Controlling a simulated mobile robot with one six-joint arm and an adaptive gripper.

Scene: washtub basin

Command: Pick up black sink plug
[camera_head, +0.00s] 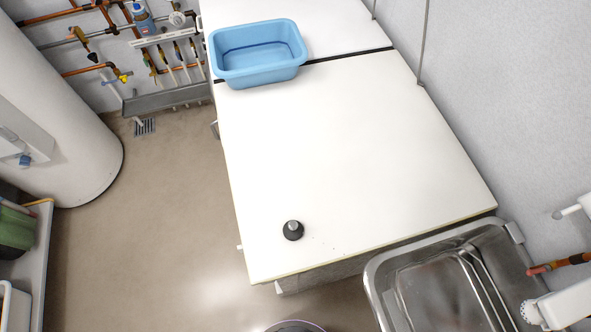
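The black sink plug (292,231) sits on the white worktop, near its front left corner. It is a small dark round piece with a grey knob on top, and it stands upright with nothing touching it. My gripper does not show in the head camera view.
The white worktop (340,130) is bare around the plug. A light blue washtub (258,53) stands at its far left edge. A steel sink (450,280) lies at the lower right. A white cylindrical tank (50,110) and copper pipes (95,68) are on the left. Open floor (150,220) lies between.

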